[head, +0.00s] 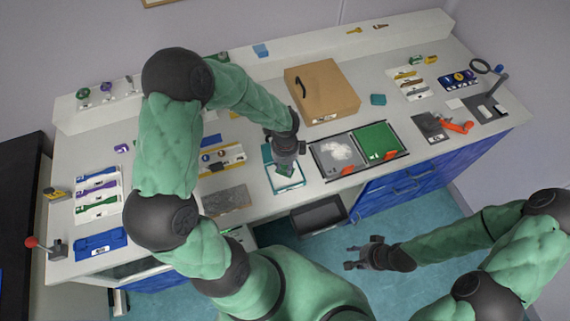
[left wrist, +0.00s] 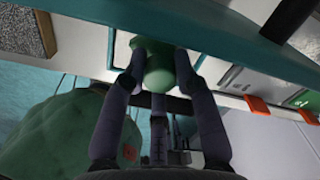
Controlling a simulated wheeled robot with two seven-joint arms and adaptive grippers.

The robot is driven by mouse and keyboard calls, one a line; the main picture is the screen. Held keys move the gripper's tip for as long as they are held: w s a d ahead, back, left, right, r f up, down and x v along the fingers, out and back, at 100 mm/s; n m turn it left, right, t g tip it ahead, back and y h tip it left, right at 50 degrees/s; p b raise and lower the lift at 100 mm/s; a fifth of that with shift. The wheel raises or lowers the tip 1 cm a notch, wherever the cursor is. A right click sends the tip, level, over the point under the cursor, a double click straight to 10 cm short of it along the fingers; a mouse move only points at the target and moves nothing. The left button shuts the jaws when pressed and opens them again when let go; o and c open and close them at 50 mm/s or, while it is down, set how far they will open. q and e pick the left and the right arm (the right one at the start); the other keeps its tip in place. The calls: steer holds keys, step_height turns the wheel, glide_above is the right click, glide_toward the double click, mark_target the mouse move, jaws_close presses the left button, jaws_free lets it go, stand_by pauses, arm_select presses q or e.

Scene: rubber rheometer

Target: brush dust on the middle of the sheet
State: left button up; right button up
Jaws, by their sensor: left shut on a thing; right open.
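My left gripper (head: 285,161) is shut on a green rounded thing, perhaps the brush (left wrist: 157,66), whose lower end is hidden. It is over a pale panel with a teal edge (head: 268,180) near the front of the bench. I cannot tell whether the green thing touches the panel. A grey speckled sheet (head: 228,201) lies flat to the left; its corner shows in the left wrist view (left wrist: 22,28). White dust (head: 338,151) is heaped in the grey compartment to the right. My right gripper (head: 356,257) is open and empty, in front of the bench.
A green compartment (head: 377,140) adjoins the dust compartment, with orange tabs in front. A cardboard box (head: 322,90) stands behind. An orange-handled tool (head: 457,126) lies at the right. A dark open bin (head: 318,216) is below the front edge. A teal bar (left wrist: 210,45) crosses the left wrist view.

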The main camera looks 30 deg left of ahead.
arm_select(q)
steer(key=shift+s, duration=0.1)
steer(key=shift+r+p, duration=3.15)
steer(key=shift+r, duration=0.35)
steer(key=shift+f, duration=0.1)
